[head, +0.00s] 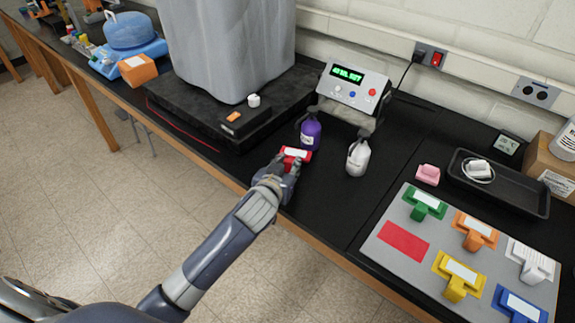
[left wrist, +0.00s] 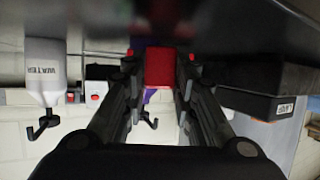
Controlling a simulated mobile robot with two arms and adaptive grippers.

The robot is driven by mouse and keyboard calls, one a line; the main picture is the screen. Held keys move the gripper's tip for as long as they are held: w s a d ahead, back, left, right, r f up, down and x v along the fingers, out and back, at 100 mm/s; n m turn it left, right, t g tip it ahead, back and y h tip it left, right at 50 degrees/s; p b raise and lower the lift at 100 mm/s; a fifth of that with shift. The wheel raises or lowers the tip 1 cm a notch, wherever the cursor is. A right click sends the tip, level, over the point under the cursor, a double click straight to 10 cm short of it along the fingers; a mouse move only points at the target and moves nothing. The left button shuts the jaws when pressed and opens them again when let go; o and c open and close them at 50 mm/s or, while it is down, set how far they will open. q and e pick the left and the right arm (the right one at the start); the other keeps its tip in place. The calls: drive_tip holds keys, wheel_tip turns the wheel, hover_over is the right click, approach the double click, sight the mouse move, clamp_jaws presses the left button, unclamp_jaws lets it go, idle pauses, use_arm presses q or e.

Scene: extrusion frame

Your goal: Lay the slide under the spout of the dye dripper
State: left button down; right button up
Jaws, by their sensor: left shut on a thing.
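My left gripper (head: 287,168) is shut on a red slide (head: 296,153) with a white label, near the bench's front edge. In the left wrist view the red slide (left wrist: 159,68) sits between the two fingers. A purple bottle (head: 310,131) with a dark hooked spout, which looks like the dye dripper, stands just behind the slide. In the left wrist view, purple shows partly hidden behind the slide and fingers. The slide looks in front of the bottle; I cannot tell whether it touches the bench. My right gripper is not in view.
A white bottle (head: 358,156) marked WATER stands to the right, before a control box (head: 352,85) with a green display. A black platform (head: 190,105) under a covered machine (head: 228,45) lies to the left. A grey mat (head: 378,250) holds several coloured pieces and a bare red patch.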

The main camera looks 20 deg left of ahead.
use_arm(q)
drive_tip(key=shift+f+b, duration=0.3)
drive_tip(key=shift+f, duration=0.25)
drive_tip(key=c, duration=1.2)
unclamp_jaws()
drive_tip(key=v, duration=1.2)
drive_tip(key=s+a+f+m+g, duration=0.1)
drive_tip(key=s+f+g, duration=0.5)
drive_tip(key=s, duration=0.5)
drive_tip(key=s+f+m+g, duration=0.1)
drive_tip(key=s+f+g, duration=0.3)
drive_tip(key=s+f, duration=0.55)
drive_tip(key=s+f+g, duration=0.1)
drive_tip(key=s+f, duration=0.1)
drive_tip(key=f, duration=1.1)
drive_tip(key=s+f, duration=0.3)
drive_tip(key=f, duration=1.1)
drive_tip(key=shift+m+g, duration=0.4)
drive_tip(key=shift+g, duration=0.4)
drive_tip(key=s+a+f, duration=0.1)
drive_tip(key=s+f, duration=0.3)
drive_tip(key=s, duration=0.1)
drive_tip(key=s+a+f, duration=0.1)
drive_tip(key=s+f, duration=0.4)
drive_tip(key=s+a+f, duration=0.1)
drive_tip(key=s+f, duration=0.4)
drive_tip(key=shift+s+a, duration=0.15)
drive_tip(key=shift+s, duration=0.25)
